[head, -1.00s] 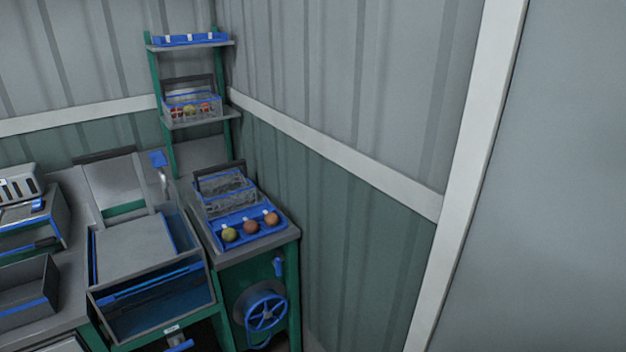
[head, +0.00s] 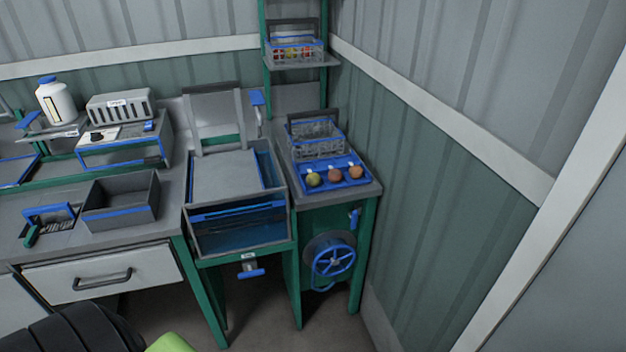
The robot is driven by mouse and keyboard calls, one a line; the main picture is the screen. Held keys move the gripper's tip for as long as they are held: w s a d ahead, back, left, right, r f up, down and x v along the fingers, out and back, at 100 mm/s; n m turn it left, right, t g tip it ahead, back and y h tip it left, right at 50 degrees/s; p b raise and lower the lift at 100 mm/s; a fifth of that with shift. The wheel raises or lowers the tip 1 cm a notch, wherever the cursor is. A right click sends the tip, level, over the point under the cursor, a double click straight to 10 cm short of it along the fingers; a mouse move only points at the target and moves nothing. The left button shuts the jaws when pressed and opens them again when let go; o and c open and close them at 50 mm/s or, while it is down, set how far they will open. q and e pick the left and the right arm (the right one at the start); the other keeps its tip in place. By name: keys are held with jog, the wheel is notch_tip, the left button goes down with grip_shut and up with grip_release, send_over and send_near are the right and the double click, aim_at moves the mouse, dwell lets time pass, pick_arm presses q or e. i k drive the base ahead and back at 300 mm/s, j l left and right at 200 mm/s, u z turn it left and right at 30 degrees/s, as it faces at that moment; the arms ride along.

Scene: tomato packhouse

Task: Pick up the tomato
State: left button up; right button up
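Several tomatoes are in view. On a blue tray (head: 345,185) on the right-hand stand lie a greenish tomato (head: 313,180), an orange-red tomato (head: 334,174) in the middle and another orange-red tomato (head: 356,172) at the right, in a row. More red, yellow and green tomatoes (head: 296,54) sit in a wire basket (head: 298,44) on the shelf above. I cannot tell which tomato the task means. Neither of my grippers shows in the head view; a black and green part at the bottom left shows no fingertips.
A wire basket (head: 316,140) stands behind the tray. A blue handwheel (head: 333,261) is on the stand's front. Left of it are a sink-like tank (head: 240,238), a grey bin (head: 120,202) and a drawer (head: 103,277). A corrugated wall (head: 430,220) is close on the right. The floor in front is clear.

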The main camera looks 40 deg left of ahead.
aim_at(313, 179)
jog(key=i+j+u, duration=0.3)
jog(key=i, duration=0.25)
jog(key=i+j+u, duration=0.1)
jog(key=i+u, duration=0.2)
jog(key=i, duration=0.25)
